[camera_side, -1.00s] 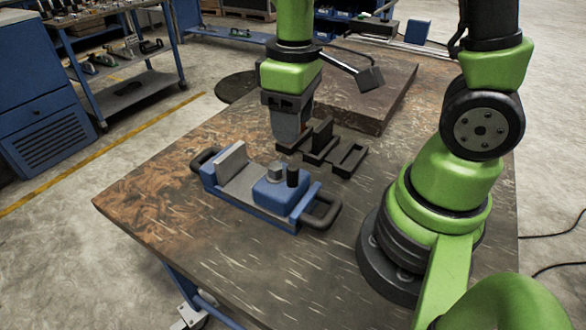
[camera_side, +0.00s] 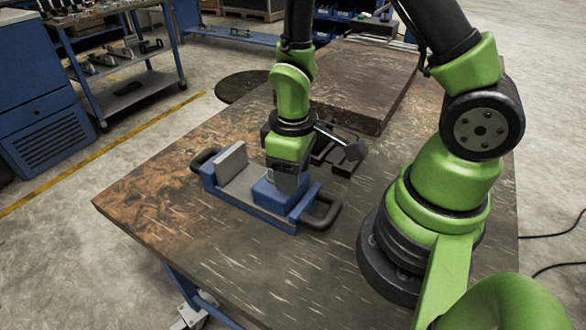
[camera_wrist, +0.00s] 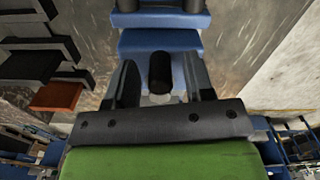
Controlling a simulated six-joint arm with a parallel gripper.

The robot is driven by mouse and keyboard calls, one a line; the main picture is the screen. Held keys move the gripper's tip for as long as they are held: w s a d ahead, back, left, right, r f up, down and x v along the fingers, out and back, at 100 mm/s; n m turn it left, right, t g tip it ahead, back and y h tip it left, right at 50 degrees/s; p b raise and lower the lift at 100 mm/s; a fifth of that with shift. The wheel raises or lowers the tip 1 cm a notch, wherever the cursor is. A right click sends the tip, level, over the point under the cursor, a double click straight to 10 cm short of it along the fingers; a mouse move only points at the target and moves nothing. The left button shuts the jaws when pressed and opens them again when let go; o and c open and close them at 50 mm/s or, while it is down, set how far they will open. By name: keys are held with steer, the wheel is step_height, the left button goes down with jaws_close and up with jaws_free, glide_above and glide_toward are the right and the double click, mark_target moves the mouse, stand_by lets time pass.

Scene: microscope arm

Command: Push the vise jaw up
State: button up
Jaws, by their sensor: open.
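The vise (camera_side: 240,205) lies on the table in the side view, with a blue base and black loop handles at both ends. A grey upright jaw plate (camera_side: 231,163) stands towards its left end. The blue vise jaw block (camera_side: 268,194) sits towards the right end, its top partly hidden by my gripper. My gripper (camera_side: 287,184) points down over this block. In the wrist view the two dark fingers are apart, with a short black post (camera_wrist: 160,71) between them. I cannot tell whether either finger touches the post.
Black bracket-like holders stand behind the vise, partly hidden in the side view; they also show at the left of the wrist view (camera_wrist: 36,58), beside a reddish-brown block (camera_wrist: 57,97). A dark slab (camera_side: 365,85) lies at the back. The table's front left is clear.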

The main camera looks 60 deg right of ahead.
jaws_close()
steer(key=shift+w, duration=3.95)
jaws_free()
steer(key=shift+r, duration=0.1)
step_height(320, 180, up, 10)
